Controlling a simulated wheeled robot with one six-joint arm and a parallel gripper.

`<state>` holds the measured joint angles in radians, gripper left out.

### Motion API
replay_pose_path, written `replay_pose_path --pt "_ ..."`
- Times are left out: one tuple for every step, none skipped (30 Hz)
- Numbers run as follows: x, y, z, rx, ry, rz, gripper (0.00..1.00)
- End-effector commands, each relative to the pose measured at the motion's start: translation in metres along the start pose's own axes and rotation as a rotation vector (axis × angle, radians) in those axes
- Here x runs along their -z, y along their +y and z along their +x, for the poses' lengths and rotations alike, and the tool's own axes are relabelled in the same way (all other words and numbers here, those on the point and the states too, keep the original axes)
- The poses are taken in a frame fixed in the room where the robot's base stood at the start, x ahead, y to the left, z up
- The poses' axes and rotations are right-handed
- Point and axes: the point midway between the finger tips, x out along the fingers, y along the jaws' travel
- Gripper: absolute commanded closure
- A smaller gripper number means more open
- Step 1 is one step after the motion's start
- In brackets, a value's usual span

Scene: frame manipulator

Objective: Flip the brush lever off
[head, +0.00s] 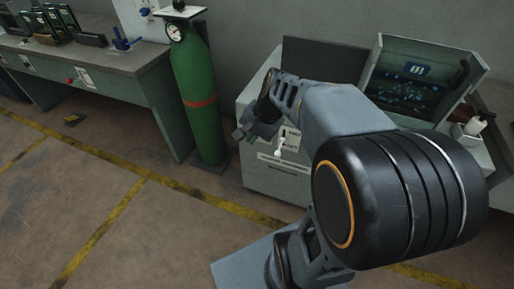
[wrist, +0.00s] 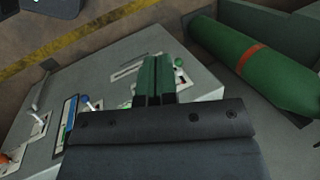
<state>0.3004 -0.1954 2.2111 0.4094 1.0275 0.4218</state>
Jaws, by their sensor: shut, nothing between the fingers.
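A lever with a blue knob (wrist: 85,99) is to the left, and an orange knob (wrist: 5,158) is at the lower left edge. No readable label shows which is the brush lever. In the head view my gripper (head: 243,134) is at the machine's left front (head: 262,178), and my arm hides much of the panel.
A green gas cylinder (head: 199,95) stands left of the machine and also shows in the wrist view (wrist: 255,62). A workbench (head: 100,62) with tools is at the left. An open case (head: 420,75) is at the right.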

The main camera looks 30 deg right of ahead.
Motion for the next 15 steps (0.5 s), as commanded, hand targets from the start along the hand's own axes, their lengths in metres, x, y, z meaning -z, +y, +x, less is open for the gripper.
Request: replay_pose_path --pt "0.030 0.011 0.038 0.045 -0.045 0.197 1.00" --pt "0.046 0.012 0.047 0.075 -0.072 0.309 1.00" --pt "0.066 0.015 0.059 0.115 -0.110 0.454 1.00" --pt "0.081 0.018 0.068 0.147 -0.137 0.557 1.00" --pt "0.096 0.021 0.075 0.176 -0.166 0.655 1.00" --pt "0.116 0.027 0.084 0.216 -0.202 0.778 1.00" --pt "0.130 0.031 0.090 0.244 -0.230 0.863 1.00" --pt "0.143 0.036 0.096 0.272 -0.256 0.942 1.00" --pt "0.160 0.043 0.102 0.305 -0.290 1.038 1.00" --pt "0.171 0.048 0.107 0.328 -0.315 1.101 1.00" --pt "0.182 0.052 0.110 0.351 -0.337 1.159 1.00" --pt "0.194 0.058 0.114 0.378 -0.364 1.225 1.00" --pt "0.202 0.062 0.116 0.395 -0.383 1.268 1.00" --pt "0.208 0.066 0.118 0.411 -0.399 1.305 1.00" --pt "0.216 0.070 0.120 0.427 -0.417 1.344 1.00"
